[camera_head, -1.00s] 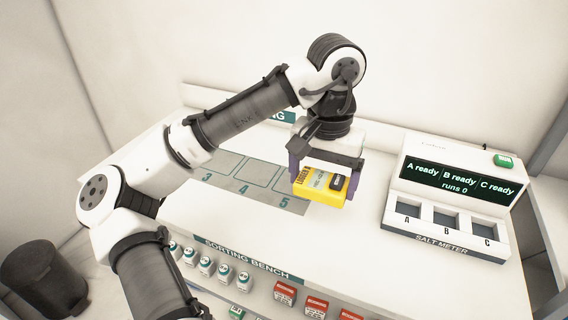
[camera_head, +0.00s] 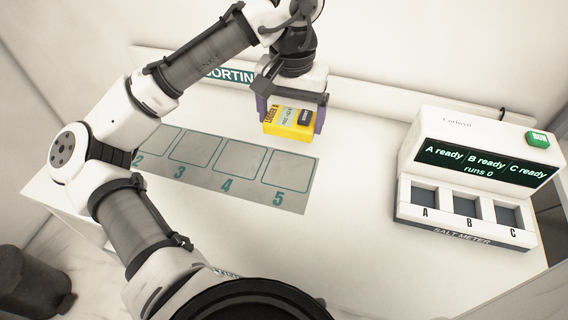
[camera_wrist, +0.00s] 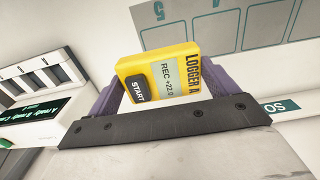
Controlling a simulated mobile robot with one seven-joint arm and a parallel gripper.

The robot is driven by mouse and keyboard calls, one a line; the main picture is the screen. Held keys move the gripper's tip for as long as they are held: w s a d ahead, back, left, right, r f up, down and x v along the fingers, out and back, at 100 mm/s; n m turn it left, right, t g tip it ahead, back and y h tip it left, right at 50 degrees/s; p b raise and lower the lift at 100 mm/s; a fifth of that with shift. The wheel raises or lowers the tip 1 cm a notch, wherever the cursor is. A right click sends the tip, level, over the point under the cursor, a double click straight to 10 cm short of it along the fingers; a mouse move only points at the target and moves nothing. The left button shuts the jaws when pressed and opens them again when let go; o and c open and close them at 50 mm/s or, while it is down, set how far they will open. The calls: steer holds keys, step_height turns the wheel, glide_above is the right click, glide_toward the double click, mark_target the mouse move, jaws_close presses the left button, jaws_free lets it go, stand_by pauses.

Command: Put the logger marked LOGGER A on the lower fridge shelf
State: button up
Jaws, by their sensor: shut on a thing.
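The yellow logger (camera_head: 289,124) is held between the purple fingers of my gripper (camera_head: 290,113), above the back part of the white bench. In the wrist view the logger (camera_wrist: 186,64) reads LOGGER A, with a display "REC +22.0" and a dark START button. My gripper (camera_wrist: 160,85) is shut on its two sides. The logger is clear of the bench top. No fridge or fridge shelf shows in these views.
A grey mat (camera_head: 228,186) with numbered squares lies on the bench (camera_head: 350,240). A salt meter (camera_head: 470,180) with slots A, B and C stands at the right, reading ready. A dark bin (camera_head: 32,283) stands on the floor at lower left.

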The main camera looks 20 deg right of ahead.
mark_target(289, 182)
step_height(289, 182, down, 17)
steer(key=shift+f+p, duration=0.2)
steer(key=shift+p, duration=0.6)
steer(key=shift+f, duration=0.2)
steer(key=o, duration=0.9)
